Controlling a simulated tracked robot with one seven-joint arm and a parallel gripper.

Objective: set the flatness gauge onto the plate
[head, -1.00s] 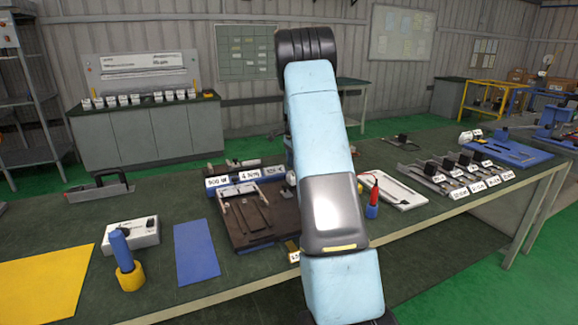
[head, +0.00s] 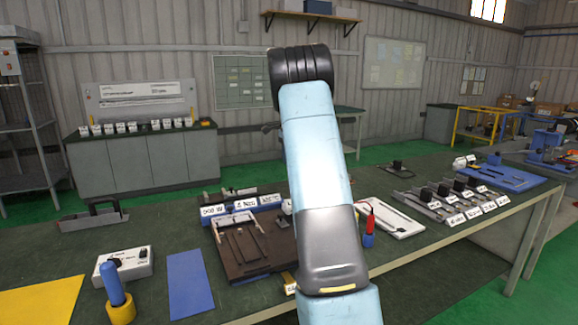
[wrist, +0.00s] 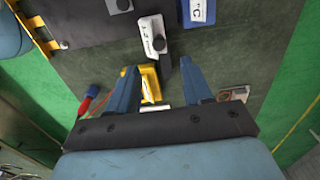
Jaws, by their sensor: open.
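I cannot tell for sure which object is the flatness gauge. A dark, long bracket with a raised handle (head: 93,217) lies at the back left of the bench in the head view. A dark brown plate (head: 240,268) with slots and a pale fixture lies at mid-bench, partly behind my arm. My gripper (wrist: 158,66) shows in the wrist view with two blue fingers apart, pointing toward the bench. A yellow piece (wrist: 150,85) shows between the fingers, not visibly gripped. A white labelled block with a black knob (wrist: 153,40) is just beyond the fingertips. My arm hides the gripper in the head view.
A blue mat (head: 186,284), a white control box (head: 124,264) and a blue handle in a yellow cup (head: 119,300) are at left. Right are a white tray (head: 392,218) and several labelled black-knobbed pieces. A red-tipped probe (wrist: 88,104) lies left of the fingers.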

